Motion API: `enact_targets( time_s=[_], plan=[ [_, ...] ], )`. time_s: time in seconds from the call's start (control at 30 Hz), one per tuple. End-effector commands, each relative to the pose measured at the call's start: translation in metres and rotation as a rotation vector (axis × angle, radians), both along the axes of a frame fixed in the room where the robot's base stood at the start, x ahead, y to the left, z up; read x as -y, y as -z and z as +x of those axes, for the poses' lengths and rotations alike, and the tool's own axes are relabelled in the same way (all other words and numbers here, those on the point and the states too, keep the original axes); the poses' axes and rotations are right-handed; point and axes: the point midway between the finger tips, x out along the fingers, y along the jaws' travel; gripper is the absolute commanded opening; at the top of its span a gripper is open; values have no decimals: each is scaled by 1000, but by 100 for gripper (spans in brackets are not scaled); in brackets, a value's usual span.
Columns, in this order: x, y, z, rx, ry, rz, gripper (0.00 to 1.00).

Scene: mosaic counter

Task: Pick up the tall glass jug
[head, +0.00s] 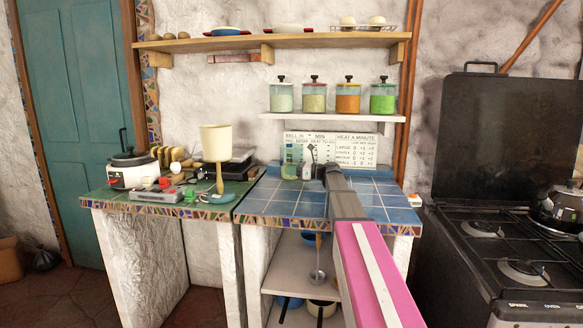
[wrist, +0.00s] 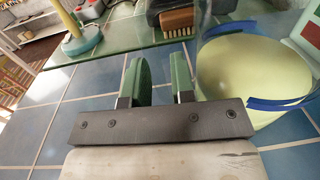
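A clear glass vessel (wrist: 255,70), which looks like the tall glass jug, stands at the right of the wrist view. It has a pale yellow-green inside and blue bands near its base; its top is out of frame. In the head view a clear glass (head: 290,170) stands at the back of the blue-tiled counter; I cannot tell if it is the same vessel. My gripper (wrist: 160,82) has two green-padded fingers, apart with an empty gap between them. The vessel is just right of the right finger, not between the fingers. In the head view my arm hides part of the counter.
A wooden brush (wrist: 180,22) lies beyond the fingers. A cream-shaded lamp (head: 216,145) stands on the green counter to the left. Above is a shelf (head: 330,117) with several lidded jars. The stove (head: 510,250) is at right. Blue tiles (wrist: 60,125) left of my gripper are clear.

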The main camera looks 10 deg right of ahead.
Motion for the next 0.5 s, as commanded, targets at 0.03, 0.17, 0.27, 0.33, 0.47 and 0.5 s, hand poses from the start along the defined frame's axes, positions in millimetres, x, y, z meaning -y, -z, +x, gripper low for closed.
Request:
enact_targets(
  time_s=[0.03, 0.17, 0.27, 0.33, 0.47, 0.5],
  plan=[
    [0, 0, 0, 0, 0, 0, 8],
    [0, 0, 0, 0, 0, 0, 0],
    [0, 0, 0, 0, 0, 0, 0],
    [0, 0, 0, 0, 0, 0, 0],
    [0, 0, 0, 0, -1, 0, 0],
    [0, 0, 0, 0, -1, 0, 0]
  ],
)
